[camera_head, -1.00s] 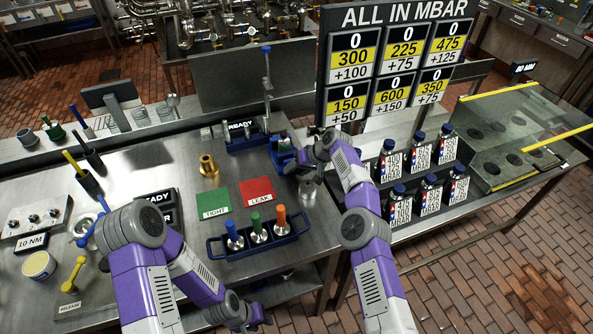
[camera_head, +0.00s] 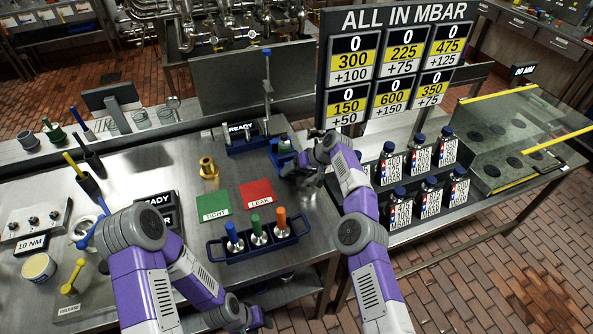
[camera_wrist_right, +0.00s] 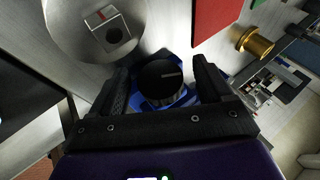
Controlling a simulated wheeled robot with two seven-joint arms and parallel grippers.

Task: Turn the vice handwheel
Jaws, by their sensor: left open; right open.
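A blue vice-like fixture (camera_head: 283,148) stands near the right edge of the steel table, partly covered by my right gripper (camera_head: 300,170). In the right wrist view, a dark round knob (camera_wrist_right: 161,80) with a pale line on its face sits on a blue body (camera_wrist_right: 186,97); it looks like the handwheel. My right gripper also shows there (camera_wrist_right: 160,80), its two black fingers apart, one on each side of the knob. I cannot tell whether they touch it. My left gripper (camera_head: 258,318) is low in the head view, away from the fixture; its fingers are hard to make out.
A red LEAK card (camera_head: 257,193), a green TIGHT card (camera_head: 212,205) and a brass fitting (camera_head: 209,168) lie left of the fixture. A blue rack (camera_head: 262,246) with coloured-handled tools stands in front. Labelled bottles (camera_head: 430,195) stand on the right. A grey disc with a metal block (camera_wrist_right: 110,34) is near the gripper.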

